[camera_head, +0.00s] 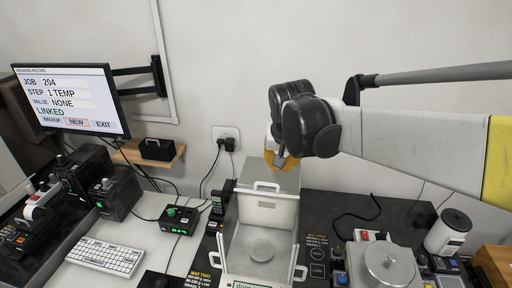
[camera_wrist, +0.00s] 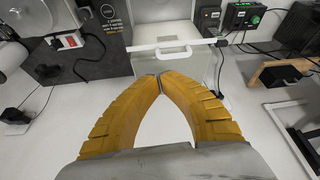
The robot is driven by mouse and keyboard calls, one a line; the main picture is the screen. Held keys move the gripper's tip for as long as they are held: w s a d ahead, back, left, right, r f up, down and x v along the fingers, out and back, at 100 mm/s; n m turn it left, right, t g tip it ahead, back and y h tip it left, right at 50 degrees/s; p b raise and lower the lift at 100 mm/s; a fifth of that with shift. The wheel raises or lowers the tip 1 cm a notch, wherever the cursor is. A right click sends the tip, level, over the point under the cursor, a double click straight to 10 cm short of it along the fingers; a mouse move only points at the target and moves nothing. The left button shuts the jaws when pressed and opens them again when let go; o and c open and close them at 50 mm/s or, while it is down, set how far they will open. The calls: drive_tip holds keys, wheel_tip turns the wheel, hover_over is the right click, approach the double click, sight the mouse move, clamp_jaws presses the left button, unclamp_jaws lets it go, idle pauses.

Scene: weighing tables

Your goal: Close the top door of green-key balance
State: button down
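The balance (camera_head: 232,238) stands at the lower middle of the head view, with a round pan (camera_head: 262,250) inside its clear chamber. Its top door (camera_head: 285,180) looks slid back, leaving the chamber open above. The door's white handle (camera_head: 266,186) is at the panel's front edge and also shows in the wrist view (camera_wrist: 172,50). My gripper (camera_wrist: 160,76) has its yellow fingertips together, with nothing seen between them, just behind the handle and over the door; contact cannot be told. In the head view, my gripper (camera_head: 282,161) is partly hidden by my wrist.
A silver round-topped device (camera_head: 386,264) and a white jar-like device (camera_head: 449,231) stand at right. A monitor (camera_head: 70,98), a keyboard (camera_head: 105,256) and a small shelf (camera_head: 150,153) are at left.

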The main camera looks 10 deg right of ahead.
drive_tip(key=w+m+p, duration=0.1)
drive_tip(key=w+p, duration=0.2)
drive_tip(key=w, duration=0.4)
drive_tip(key=g+b, duration=0.1)
drive_tip(key=b, duration=0.1)
hover_over(272, 179)
drive_tip(key=shift+h, duration=0.3)
wheel_tip(272, 179, down, 8)
drive_tip(key=shift+s+f, duration=0.1)
drive_tip(key=shift+f, duration=0.1)
drive_tip(key=s, duration=0.1)
drive_tip(key=s+a+f, duration=0.1)
drive_tip(key=s, duration=0.1)
drive_tip(key=shift+s+a+f, duration=0.1)
drive_tip(key=shift+s+a, duration=0.05)
drive_tip(key=shift+a, duration=0.05)
drive_tip(key=shift+f, duration=0.1)
drive_tip(key=shift+s+a, duration=0.1)
drive_tip(key=shift+s, duration=0.05)
drive_tip(key=s+a, duration=0.3)
drive_tip(key=s, duration=0.5)
drive_tip(key=s+a, duration=0.3)
drive_tip(key=s, duration=0.5)
drive_tip(key=shift+s+a, duration=0.2)
drive_tip(key=shift+a, duration=0.15)
